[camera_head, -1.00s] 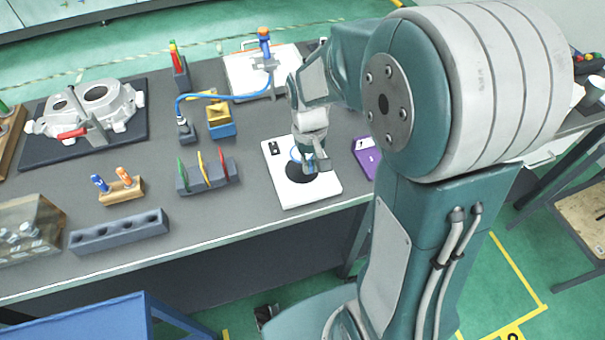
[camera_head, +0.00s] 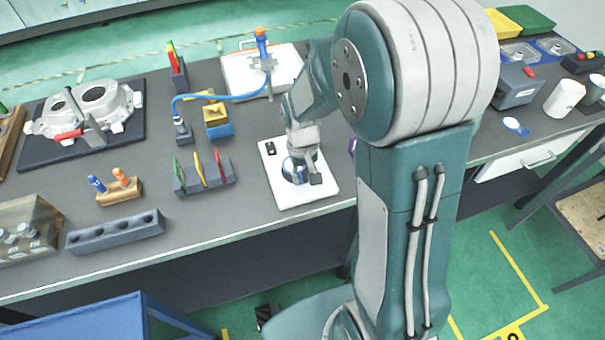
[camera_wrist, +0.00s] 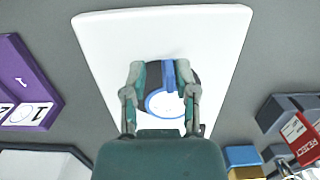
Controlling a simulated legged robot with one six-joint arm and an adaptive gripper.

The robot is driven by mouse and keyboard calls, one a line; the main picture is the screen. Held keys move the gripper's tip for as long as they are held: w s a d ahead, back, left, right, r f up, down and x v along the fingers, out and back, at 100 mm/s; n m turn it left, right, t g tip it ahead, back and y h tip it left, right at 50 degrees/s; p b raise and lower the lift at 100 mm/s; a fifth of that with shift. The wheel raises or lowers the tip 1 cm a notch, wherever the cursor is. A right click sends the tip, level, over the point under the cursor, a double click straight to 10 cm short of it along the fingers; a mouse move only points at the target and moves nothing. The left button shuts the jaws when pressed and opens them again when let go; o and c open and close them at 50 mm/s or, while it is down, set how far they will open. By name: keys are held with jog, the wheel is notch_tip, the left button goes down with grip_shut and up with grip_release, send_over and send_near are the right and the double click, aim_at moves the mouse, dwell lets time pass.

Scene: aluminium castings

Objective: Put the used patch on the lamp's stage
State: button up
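The used patch looks like a white disc with a blue rim and a blue tab. In the wrist view the patch (camera_wrist: 165,104) is over the dark round spot of a white plate, which I take as the lamp's stage (camera_wrist: 100,40). In the head view the patch (camera_head: 289,172) shows blue and white at the same spot on the white plate (camera_head: 325,188), partly hidden by my gripper (camera_head: 305,180). In the wrist view my gripper (camera_wrist: 160,75) has its fingers apart, with the blue tab between them and a gap beside it. Whether the patch rests flat is hard to tell.
A purple labelled block (camera_wrist: 22,85) lies beside the plate. A blue hose (camera_head: 225,97) and a yellow-and-blue block (camera_head: 218,120) are behind. A casting (camera_head: 85,110) lies far left.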

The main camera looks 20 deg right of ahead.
jog(key=shift+a+r, duration=0.1)
jog(key=shift+r, duration=0.05)
notch_tip(320, 180, up, 11)
jog(key=w, duration=0.1)
jog(key=s+r+t, duration=0.3)
jog(key=s+r, duration=0.1)
jog(key=s, duration=0.3)
jog(key=s+r+t, duration=0.3)
jog(key=s+r, duration=0.2)
jog(key=s, duration=0.3)
jog(key=shift+r+t, duration=0.25)
jog(key=shift+t, duration=0.15)
jog(key=shift+s, duration=0.1)
